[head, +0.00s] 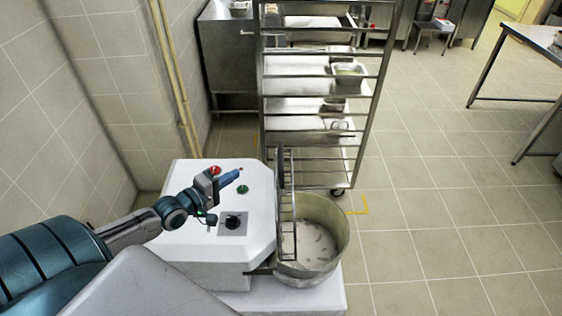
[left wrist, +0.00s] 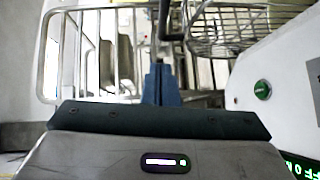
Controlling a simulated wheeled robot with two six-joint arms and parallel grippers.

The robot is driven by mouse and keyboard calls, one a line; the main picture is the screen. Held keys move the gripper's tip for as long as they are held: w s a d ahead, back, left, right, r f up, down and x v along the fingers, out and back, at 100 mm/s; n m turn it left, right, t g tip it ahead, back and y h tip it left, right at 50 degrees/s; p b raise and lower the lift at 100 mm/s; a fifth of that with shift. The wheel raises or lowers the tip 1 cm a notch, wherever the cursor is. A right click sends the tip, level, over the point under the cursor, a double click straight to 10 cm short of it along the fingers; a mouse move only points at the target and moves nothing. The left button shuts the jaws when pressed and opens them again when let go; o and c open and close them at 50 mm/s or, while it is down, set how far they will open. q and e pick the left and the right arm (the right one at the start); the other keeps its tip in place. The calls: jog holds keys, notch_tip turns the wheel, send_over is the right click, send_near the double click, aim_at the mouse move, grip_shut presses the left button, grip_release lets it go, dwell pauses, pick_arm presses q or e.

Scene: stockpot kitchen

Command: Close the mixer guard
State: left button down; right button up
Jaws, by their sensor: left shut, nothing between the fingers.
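The mixer has a white body (head: 240,220) with a red button, a green button and a dark knob. Its metal bowl (head: 338,228) sits at the right, with pale contents inside. The wire guard (head: 287,195) stands upright along the near-left side of the bowl, raised, so the bowl's top is uncovered. The guard also shows in the left wrist view (left wrist: 238,38), to the upper right of the fingers. My left gripper (head: 230,178) is shut and empty above the mixer's body, left of the guard and apart from it. My right gripper is out of view.
A tall metal rack trolley (head: 375,110) with trays stands just behind the mixer. A tiled wall with yellowish pipes (head: 178,80) runs along the left. A steel table (head: 535,38) stands at the far right. The tiled floor right of the bowl is clear.

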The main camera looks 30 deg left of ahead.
pick_arm(q)
jog(key=d+b+x, duration=0.2)
jog(key=b+x, duration=0.4)
jog(key=x, duration=0.6)
jog(key=shift+s+d+f+b, duration=0.2)
jog(key=shift+d+f+b, duration=0.1)
